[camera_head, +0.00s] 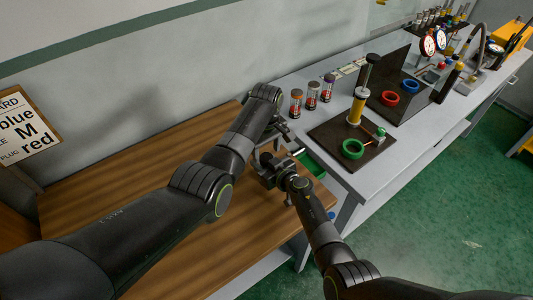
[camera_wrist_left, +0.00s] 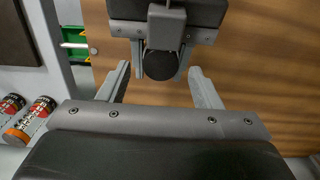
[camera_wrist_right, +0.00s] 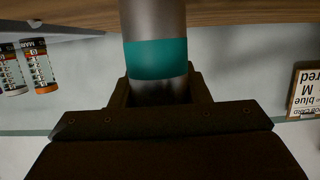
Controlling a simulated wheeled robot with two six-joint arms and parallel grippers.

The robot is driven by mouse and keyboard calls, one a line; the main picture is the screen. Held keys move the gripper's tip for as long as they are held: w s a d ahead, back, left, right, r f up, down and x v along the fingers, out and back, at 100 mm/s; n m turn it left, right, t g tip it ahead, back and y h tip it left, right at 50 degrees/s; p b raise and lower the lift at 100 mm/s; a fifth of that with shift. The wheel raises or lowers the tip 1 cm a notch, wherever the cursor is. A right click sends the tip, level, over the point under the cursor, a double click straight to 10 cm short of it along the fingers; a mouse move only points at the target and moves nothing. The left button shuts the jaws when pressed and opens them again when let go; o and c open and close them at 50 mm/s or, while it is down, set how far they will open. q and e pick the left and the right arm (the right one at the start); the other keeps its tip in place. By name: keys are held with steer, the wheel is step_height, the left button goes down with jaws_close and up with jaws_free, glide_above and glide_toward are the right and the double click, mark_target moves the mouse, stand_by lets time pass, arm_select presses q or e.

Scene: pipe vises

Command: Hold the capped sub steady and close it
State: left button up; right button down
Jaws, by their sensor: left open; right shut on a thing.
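The sub is a grey metal cylinder with a teal band (camera_wrist_right: 157,60). In the right wrist view it stands between the fingers of my right gripper (camera_wrist_right: 160,90), which is shut on it. In the left wrist view a dark round end (camera_wrist_left: 161,66), seemingly the sub's cap, shows in front of my right gripper (camera_wrist_left: 172,12). My left gripper (camera_wrist_left: 160,76) is open, its fingers on either side of that end with gaps visible. In the head view both grippers meet over the wooden table's right end, and the arms hide most of the sub.
The wooden table (camera_head: 130,215) is mostly clear. To its right a grey bench (camera_head: 400,150) carries several banded vials (camera_head: 312,96), a dark board with a yellow cylinder (camera_head: 356,108) and a green ring (camera_head: 353,149). A green tray (camera_head: 311,164) lies close to the grippers. A sign (camera_head: 24,127) stands left.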

arm_select(q)
steer(key=shift+r, duration=1.1)
steer(key=shift+c, duration=0.5)
steer(key=shift+r, duration=1.75)
steer(key=shift+f, duration=4)
steer(key=c, duration=1)
steer(key=shift+m, duration=1.6)
